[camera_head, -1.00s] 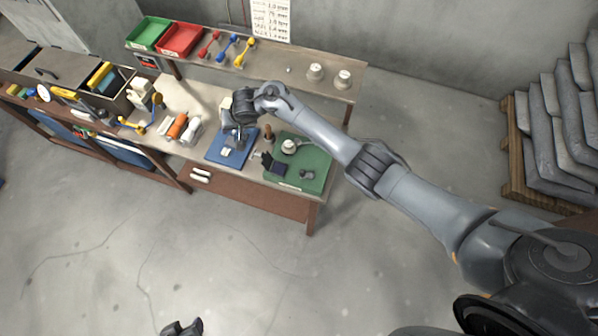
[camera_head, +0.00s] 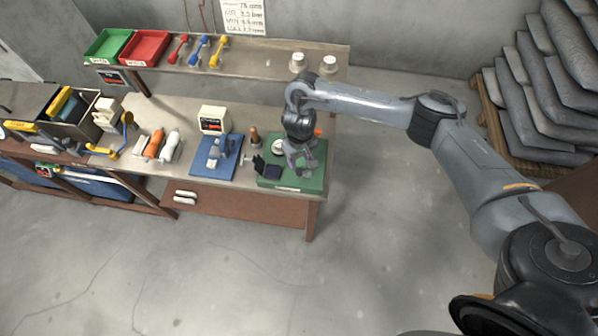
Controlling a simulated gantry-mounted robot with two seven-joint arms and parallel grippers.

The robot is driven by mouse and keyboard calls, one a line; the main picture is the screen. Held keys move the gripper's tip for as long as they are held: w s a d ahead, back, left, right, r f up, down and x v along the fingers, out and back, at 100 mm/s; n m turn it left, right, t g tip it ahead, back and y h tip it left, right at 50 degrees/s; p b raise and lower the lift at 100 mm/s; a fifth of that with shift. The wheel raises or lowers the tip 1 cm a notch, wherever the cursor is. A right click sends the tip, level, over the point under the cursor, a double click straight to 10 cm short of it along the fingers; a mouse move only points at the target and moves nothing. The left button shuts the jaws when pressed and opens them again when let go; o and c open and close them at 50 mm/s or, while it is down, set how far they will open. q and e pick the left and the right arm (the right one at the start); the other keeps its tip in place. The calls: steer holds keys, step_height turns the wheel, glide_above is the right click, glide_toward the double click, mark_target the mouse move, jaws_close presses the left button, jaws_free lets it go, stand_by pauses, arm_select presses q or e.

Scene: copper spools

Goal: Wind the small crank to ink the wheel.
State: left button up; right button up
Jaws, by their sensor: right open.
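My right gripper (camera_head: 296,164) is open and points down over the green mat (camera_head: 312,184) at the right end of the bench. A white round piece (camera_head: 279,145) on this mat shows just left of the gripper. A dark open box or pad (camera_head: 272,171) sits at the mat's left side, also left of the gripper. The small grey part on the mat is now hidden by the gripper, and I cannot tell whether they touch. I cannot make out the small crank or the ink wheel for certain. My left gripper is out of view.
A blue mat (camera_head: 205,183) with a grey-blue device (camera_head: 217,152) lies left of the green one. A white boxy unit (camera_head: 212,118) and a wooden-handled piece (camera_head: 254,138) stand behind. A raised shelf (camera_head: 268,62) holds trays, coloured handles and two white spools.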

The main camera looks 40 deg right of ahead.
mark_target(299, 169)
step_height(299, 169, down, 6)
steer(key=shift+r+b, duration=0.15)
steer(key=shift+b, duration=0.8)
steer(key=shift+f, duration=1.05)
jaws_close()
